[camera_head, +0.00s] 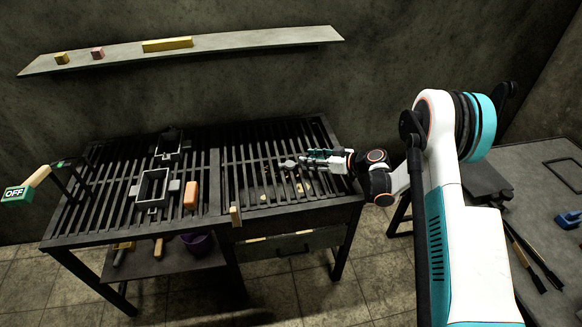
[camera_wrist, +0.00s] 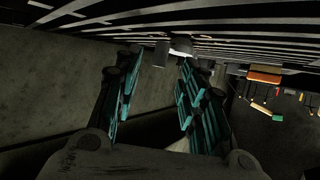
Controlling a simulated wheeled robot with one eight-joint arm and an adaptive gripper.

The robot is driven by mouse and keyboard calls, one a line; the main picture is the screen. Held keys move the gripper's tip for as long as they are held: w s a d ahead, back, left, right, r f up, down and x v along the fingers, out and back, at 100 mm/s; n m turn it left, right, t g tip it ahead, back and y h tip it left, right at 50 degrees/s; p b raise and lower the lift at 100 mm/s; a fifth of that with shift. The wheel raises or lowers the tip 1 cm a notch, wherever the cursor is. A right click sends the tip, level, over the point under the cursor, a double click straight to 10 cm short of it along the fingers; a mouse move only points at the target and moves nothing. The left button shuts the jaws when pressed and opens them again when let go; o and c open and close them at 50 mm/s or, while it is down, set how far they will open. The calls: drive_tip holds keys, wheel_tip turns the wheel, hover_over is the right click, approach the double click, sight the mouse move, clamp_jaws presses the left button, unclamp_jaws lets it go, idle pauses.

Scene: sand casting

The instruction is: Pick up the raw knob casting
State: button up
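A small grey piece that looks like the raw knob casting (camera_head: 289,164) is at the slatted bench top, just left of my fingertips. My gripper (camera_head: 307,160) reaches in from the right, low over the slats and pointing left. In the wrist view, my gripper's teal-padded fingers (camera_wrist: 160,65) stand apart with a gap between them. A pale piece (camera_wrist: 180,46) and a grey block-like piece (camera_wrist: 160,52) show beyond the fingertips, close to the slats. I cannot tell whether either finger touches them, or which one is the casting.
On the bench's left half (camera_head: 110,200) stand a black open frame (camera_head: 153,188), a dark flask part (camera_head: 171,144) and an orange block (camera_head: 191,194). Small brownish bits (camera_head: 307,186) lie between the slats near my gripper. A grey table (camera_head: 545,210) with tools stands right.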

sight(291, 163)
drive_tip(key=b+x, duration=0.1)
drive_tip(key=x, duration=0.2)
drive_tip(key=shift+w+a+f, duration=0.15)
drive_tip(key=shift+f, duration=0.15)
clamp_jaws()
drive_tip(key=shift+r, duration=0.1)
drive_tip(key=shift+r, duration=0.1)
